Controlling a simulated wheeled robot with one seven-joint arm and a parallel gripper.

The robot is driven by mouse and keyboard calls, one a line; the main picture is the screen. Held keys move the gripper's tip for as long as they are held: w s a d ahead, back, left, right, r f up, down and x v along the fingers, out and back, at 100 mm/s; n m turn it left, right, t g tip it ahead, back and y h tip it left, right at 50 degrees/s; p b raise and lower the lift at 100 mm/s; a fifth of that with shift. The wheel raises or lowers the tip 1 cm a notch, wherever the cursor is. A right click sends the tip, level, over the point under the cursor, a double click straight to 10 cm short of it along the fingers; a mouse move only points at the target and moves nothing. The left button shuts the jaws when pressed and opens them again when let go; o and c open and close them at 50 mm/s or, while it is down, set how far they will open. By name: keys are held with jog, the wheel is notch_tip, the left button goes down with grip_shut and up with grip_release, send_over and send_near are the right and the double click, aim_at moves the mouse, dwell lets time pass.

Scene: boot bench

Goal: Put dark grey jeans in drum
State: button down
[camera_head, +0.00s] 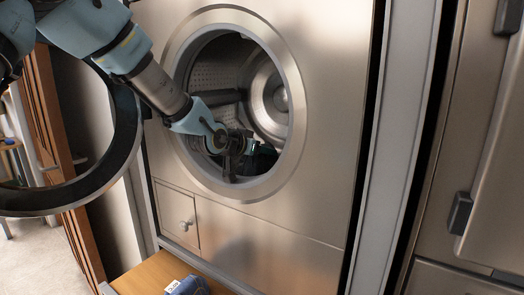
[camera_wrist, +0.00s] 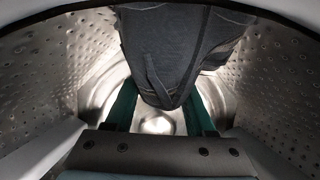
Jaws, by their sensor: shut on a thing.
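The dark grey jeans (camera_wrist: 175,45) hang as a folded bundle between the green fingers of my gripper (camera_wrist: 161,108) in the wrist view. My gripper is shut on them. In the head view, my gripper (camera_head: 240,165) reaches through the round opening into the metal drum (camera_head: 204,78). There the jeans are hard to make out against the dark interior. The drum's perforated wall (camera_wrist: 60,65) surrounds the jeans in the wrist view. Whether the jeans touch the drum is not clear.
The round washer door (camera_head: 135,135) stands open at the left, close to my arm. The opening's rim (camera_head: 297,105) encircles my wrist. A wooden bench (camera_head: 140,278) with a blue folded item (camera_head: 187,286) is below. A steel cabinet (camera_head: 490,150) is at right.

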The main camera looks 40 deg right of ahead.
jog(key=shift+s+a+f+b, duration=0.1)
jog(key=shift+a+f+b, duration=0.05)
jog(key=shift+f+b, duration=0.4)
jog(key=shift+c, duration=1.2)
grip_release()
jog(key=shift+a+f, duration=0.1)
jog(key=shift+f, duration=0.2)
jog(key=shift+r+p, duration=0.65)
jog(key=shift+p, duration=0.15)
jog(key=v, duration=0.8)
jog(key=r+v, duration=0.1)
jog(key=v, duration=0.2)
jog(key=shift+a+r, duration=0.1)
jog(key=shift+a, duration=0.1)
